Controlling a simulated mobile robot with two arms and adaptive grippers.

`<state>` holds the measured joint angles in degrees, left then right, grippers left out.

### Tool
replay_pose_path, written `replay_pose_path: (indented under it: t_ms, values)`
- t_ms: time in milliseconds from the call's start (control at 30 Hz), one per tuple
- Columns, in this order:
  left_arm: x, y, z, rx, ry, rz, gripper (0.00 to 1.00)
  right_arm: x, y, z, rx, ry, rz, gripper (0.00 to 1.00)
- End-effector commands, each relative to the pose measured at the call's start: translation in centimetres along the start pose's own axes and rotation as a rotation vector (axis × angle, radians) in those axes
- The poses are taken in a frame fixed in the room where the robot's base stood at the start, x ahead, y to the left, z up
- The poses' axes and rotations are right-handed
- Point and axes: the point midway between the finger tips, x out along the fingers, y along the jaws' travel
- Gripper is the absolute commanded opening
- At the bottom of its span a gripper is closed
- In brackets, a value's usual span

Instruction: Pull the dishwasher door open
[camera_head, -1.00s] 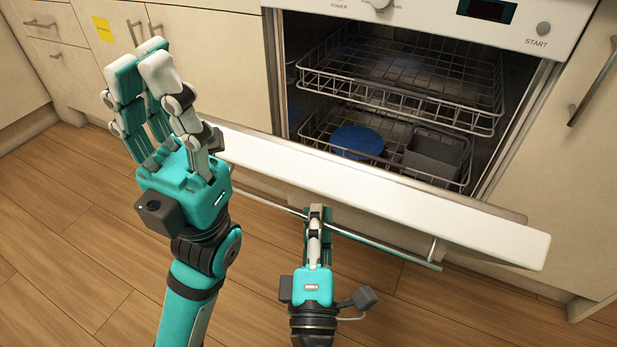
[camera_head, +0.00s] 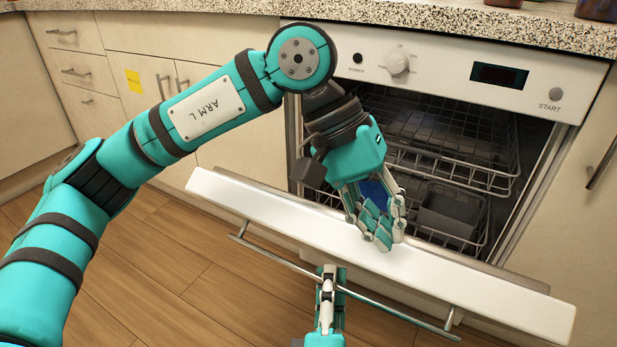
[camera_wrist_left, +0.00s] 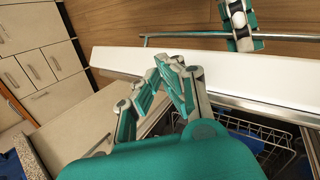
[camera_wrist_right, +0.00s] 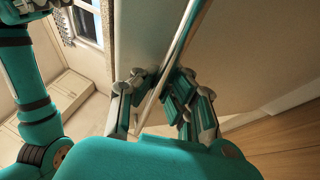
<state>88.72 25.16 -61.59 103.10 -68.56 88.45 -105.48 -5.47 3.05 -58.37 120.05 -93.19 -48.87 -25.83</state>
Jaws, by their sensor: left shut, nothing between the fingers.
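The dishwasher door (camera_head: 470,287) is tilted partly open, its white top edge slanting across the head view and its racks visible behind it. The door handle (camera_head: 270,259) is a metal bar along the outer side of the door. My left gripper (camera_head: 384,240) is shut and empty, its fingers pointing down over the inner side of the door's upper edge. My right gripper (camera_head: 331,270) is at the middle of the handle. In the right wrist view the handle bar (camera_wrist_right: 182,38) passes between the right fingers; how tightly they close on it is unclear.
The upper rack (camera_head: 470,165) and a grey basket (camera_head: 447,212) are inside the dishwasher. A blue item is partly hidden behind my left fingers. Cabinets stand on both sides, under a speckled counter (camera_head: 200,7). The wooden floor (camera_head: 150,280) before the door is clear.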

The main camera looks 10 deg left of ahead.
Motion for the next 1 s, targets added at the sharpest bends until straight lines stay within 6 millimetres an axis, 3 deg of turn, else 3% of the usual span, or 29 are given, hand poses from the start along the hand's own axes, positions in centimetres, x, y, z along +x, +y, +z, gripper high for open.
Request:
replay_pose_path:
  t_ms: [33,100,200,300,400,567,1000]
  values:
    - [-2.4,-1.2,-2.2,0.060,0.107,-0.088,0.00,0.1,0.3,0.1,0.006,-0.002,0.006,0.00]
    - [-5.4,-2.9,-4.6,0.132,0.216,-0.206,0.00,0.1,0.3,0.1,0.006,-0.002,0.006,0.00]
    - [-9.5,-4.8,-6.8,0.205,0.326,-0.352,0.00,0.1,0.3,0.1,0.006,-0.003,0.007,0.00]
    - [-12.7,-6.1,-7.9,0.245,0.390,-0.455,0.00,0.1,0.4,0.1,0.006,-0.002,0.007,0.00]
    - [-14.5,-6.8,-8.4,0.264,0.421,-0.513,0.00,0.1,0.4,0.1,0.006,-0.002,0.007,0.00]
    - [-14.3,-7.6,-9.0,0.271,0.429,-0.537,0.00,0.1,0.4,0.1,0.006,-0.002,0.007,0.00]
    - [-7.3,-11.3,-13.0,0.271,0.425,-0.533,0.00,0.1,0.4,0.1,0.007,-0.002,0.008,0.00]
